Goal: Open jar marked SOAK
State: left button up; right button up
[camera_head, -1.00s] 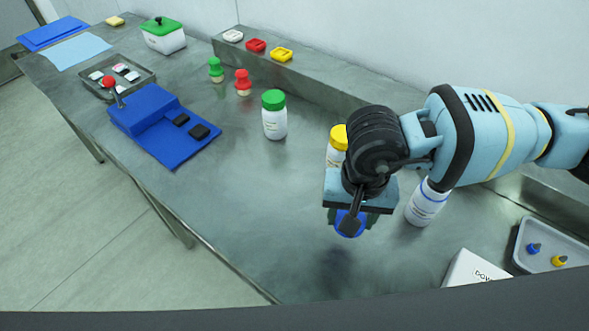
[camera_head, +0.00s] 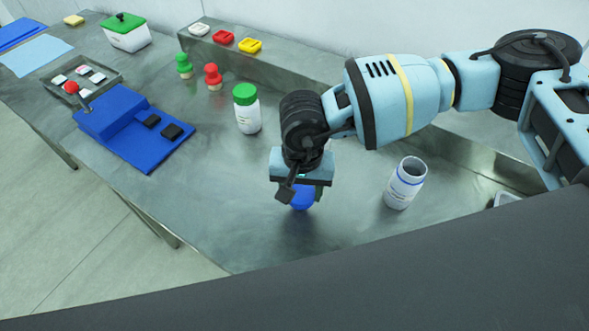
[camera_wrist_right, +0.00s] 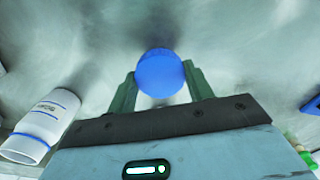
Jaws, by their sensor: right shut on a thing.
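A white jar (camera_head: 405,184) with a blue stripe stands upright and open at the right in the head view. Its label is too small to read there. It also shows at the left in the right wrist view (camera_wrist_right: 43,128), its mouth uncovered. My right gripper (camera_head: 302,188) is shut on a round blue lid (camera_head: 301,200), left of the jar and apart from it. The wrist view shows the lid (camera_wrist_right: 160,74) between the two fingertips. A dark shadow lies under the lid, which is low over the table. My left gripper is not in view.
A green-capped jar (camera_head: 246,108) stands left of my right gripper. Farther left are a blue stand (camera_head: 128,125), a grey tray (camera_head: 64,94) and red (camera_head: 213,78) and green (camera_head: 184,66) knobbed pieces. The front middle of the table (camera_head: 225,220) is bare.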

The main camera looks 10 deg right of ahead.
jog(key=w, duration=0.7)
jog(key=shift+w+d+f, duration=0.25)
jog(key=shift+w+f, duration=0.15)
jog(key=shift+f, duration=1.75)
jog(key=shift+f, duration=0.2)
jog(key=o, duration=1.1)
jog(key=shift+r, duration=0.1)
notch_tip(320, 180, up, 12)
jog(key=shift+r, duration=0.1)
